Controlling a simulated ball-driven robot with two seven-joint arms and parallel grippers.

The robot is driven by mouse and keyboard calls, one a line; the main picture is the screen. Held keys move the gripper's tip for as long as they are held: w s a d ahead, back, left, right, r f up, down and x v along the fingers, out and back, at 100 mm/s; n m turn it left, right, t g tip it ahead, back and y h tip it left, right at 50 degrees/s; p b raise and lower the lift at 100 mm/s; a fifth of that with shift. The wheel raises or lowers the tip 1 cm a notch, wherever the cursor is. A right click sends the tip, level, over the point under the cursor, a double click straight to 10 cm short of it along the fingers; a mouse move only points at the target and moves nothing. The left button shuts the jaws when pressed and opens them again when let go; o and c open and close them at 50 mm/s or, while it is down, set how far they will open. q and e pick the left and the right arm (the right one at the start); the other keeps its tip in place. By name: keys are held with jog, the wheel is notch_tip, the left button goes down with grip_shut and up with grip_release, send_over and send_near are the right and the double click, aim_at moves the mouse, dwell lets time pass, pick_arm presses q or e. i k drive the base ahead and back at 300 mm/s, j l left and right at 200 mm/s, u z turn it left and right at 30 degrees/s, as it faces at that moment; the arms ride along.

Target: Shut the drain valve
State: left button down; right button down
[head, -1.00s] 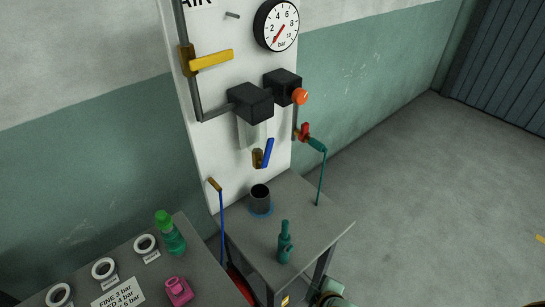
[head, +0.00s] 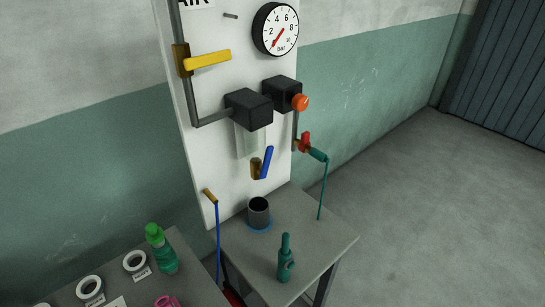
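The drain valve is on the white panel (head: 222,165), below the clear bowl (head: 250,142) of a black filter block (head: 249,107). It has a small brass body (head: 255,169) and a blue lever (head: 266,162). The lever stands nearly upright beside the body, its top leaning slightly right. A dark grey cup (head: 259,212) stands on a blue ring on the small grey table below the valve. Neither of my grippers is in view.
A yellow lever (head: 208,59), a gauge (head: 275,29), an orange knob (head: 300,102) and a red valve handle (head: 305,141) are on the panel. A green tool (head: 286,259) stands on the table (head: 318,248). A green bottle (head: 162,250) and tape rolls stand left. Floor at right is clear.

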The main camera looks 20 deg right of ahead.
aim_at(269, 150)
jog(key=l+u, duration=0.25)
jog(key=l, duration=2.4)
